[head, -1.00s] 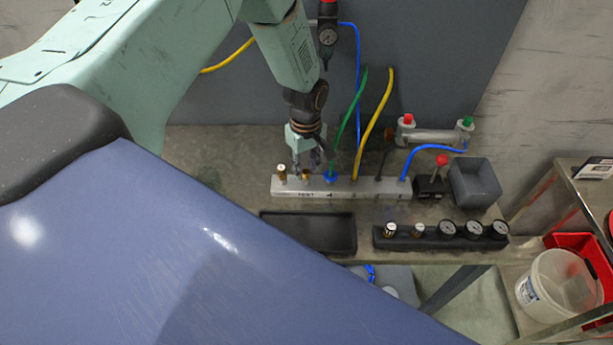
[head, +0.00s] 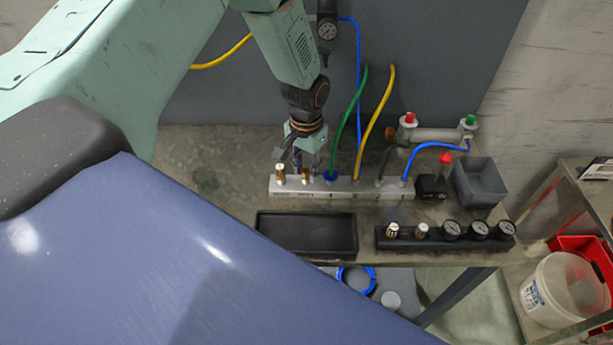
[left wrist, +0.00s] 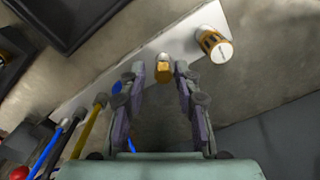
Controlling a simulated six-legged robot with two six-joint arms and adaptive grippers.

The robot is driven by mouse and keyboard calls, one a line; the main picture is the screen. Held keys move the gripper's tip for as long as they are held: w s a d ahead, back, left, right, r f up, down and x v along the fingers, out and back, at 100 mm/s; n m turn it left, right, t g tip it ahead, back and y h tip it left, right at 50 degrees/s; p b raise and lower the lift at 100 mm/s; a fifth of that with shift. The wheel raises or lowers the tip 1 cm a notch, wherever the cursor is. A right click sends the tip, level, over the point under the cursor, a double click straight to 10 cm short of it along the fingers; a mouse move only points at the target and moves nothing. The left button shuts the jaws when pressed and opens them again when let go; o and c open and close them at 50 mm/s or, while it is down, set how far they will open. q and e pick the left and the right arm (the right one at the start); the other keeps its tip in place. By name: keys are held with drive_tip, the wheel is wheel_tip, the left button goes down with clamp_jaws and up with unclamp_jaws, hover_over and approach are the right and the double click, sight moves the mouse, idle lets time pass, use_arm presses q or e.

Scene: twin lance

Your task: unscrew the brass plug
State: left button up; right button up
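The brass plug (head: 305,175) stands in the top of the pale manifold bar (head: 340,190), left of the blue fitting at the green hose. In the left wrist view it is a small golden piece (left wrist: 163,69) between my fingertips. My left gripper (head: 299,158) is open just behind and above the plug. In the left wrist view its two fingers (left wrist: 160,75) stand on either side of the plug, with a gap at each side. A second brass fitting with a white top (head: 280,172) stands at the bar's left end, close beside the gripper (left wrist: 214,45).
Green (head: 347,120) and yellow (head: 375,120) hoses rise from the bar. An empty black tray (head: 307,250) lies in front. A dark rack (head: 445,243) holds gauges and brass fittings. A grey bin (head: 482,190) stands at the right, a white bucket (head: 563,290) lower right.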

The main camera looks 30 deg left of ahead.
use_arm(q)
drive_tip(key=m, duration=0.3)
drive_tip(key=shift+s+m+b, duration=0.15)
drive_tip(key=shift+m+b, duration=0.15)
drive_tip(key=shift+b, duration=0.05)
drive_tip(key=m, duration=0.3)
drive_tip(key=shift+d+m, duration=0.1)
drive_tip(key=shift+m, duration=0.2)
